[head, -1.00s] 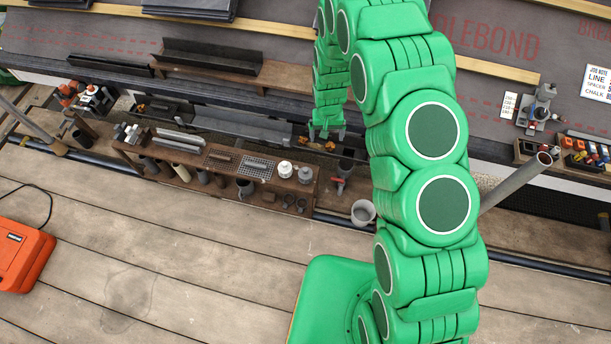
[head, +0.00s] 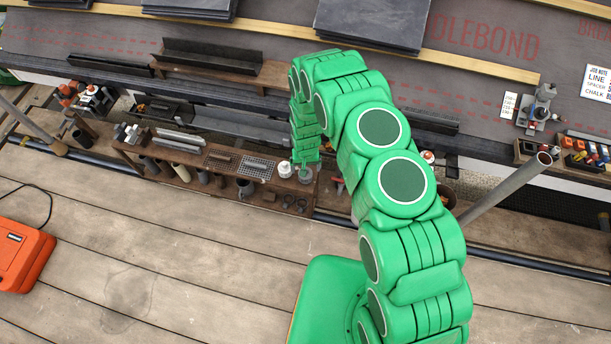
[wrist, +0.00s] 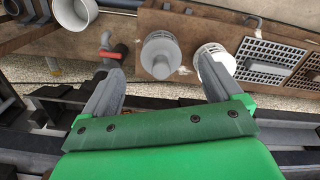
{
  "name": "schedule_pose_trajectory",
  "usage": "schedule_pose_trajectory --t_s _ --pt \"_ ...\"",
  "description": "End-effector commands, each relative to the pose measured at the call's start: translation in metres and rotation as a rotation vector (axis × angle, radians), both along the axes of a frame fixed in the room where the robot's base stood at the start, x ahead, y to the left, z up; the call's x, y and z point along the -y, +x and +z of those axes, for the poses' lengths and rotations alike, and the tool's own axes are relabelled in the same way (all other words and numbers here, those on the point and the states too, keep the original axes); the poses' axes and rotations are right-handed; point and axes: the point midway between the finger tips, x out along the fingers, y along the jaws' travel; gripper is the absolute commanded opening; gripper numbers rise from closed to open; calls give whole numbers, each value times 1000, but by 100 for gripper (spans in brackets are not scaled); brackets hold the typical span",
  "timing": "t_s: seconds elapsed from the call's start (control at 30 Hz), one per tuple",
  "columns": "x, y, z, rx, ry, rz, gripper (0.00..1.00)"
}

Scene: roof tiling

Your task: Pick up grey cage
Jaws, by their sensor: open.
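The grey cage (wrist: 160,52), a round grey cap-like piece, stands on the brown wooden bench. In the wrist view it lies between and just beyond the open fingers of my gripper (wrist: 160,70), untouched as far as I can tell. In the head view my gripper (head: 306,163) is over the bench's right part, with the grey cage (head: 305,175) partly hidden beneath it. A similar white cage (wrist: 212,50) stands close beside the grey one. My right finger overlaps it in the wrist view; contact cannot be told.
Metal grilles (wrist: 262,57) lie beyond the white cage. A red-handled tool (wrist: 108,48) and a pale bucket (wrist: 76,13) are on the other side. The bench (head: 220,185) carries several tubes and small parts. Dark sheets (head: 372,22) are stacked on the roof behind.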

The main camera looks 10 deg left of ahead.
Motion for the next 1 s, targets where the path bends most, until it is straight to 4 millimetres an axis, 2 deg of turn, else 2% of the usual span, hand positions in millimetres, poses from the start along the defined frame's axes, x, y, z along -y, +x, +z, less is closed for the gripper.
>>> schedule_pose_trajectory --t_s 0.27,0.57,1.0 --pt "0 0 -20 -1 0 0 92" --pt "-1 2 -30 0 0 0 92" --pt "-3 7 -67 1 0 0 92"
